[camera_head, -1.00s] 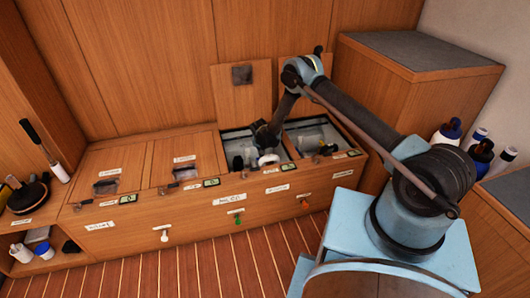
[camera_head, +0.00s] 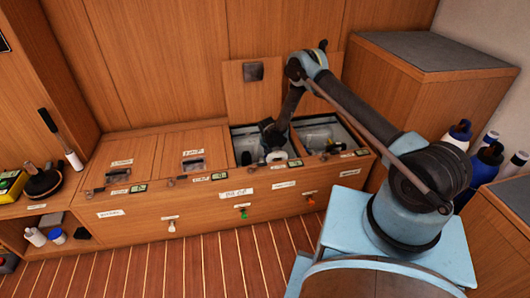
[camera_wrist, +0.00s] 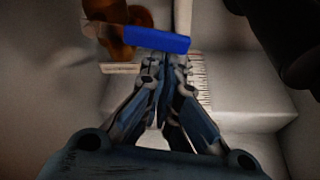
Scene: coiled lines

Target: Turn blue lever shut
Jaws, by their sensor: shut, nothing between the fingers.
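The blue lever (camera_wrist: 157,40) shows in the wrist view as a flat blue bar, lying crosswise over a brownish brass fitting (camera_wrist: 122,20). My gripper (camera_wrist: 165,62) is shut and empty, its fingertips just below the lever in the picture; I cannot tell whether they touch it. In the head view my gripper (camera_head: 275,156) reaches down into an open compartment (camera_head: 233,150) of the wooden bench. The lever cannot be made out in the head view.
A raised lid (camera_head: 253,100) stands behind the open compartments. A second open compartment (camera_head: 345,138) lies to the right. Inside, pale walls and a ruled scale (camera_wrist: 200,80) are close to my fingers, and a dark round shape (camera_wrist: 280,35) is at upper right.

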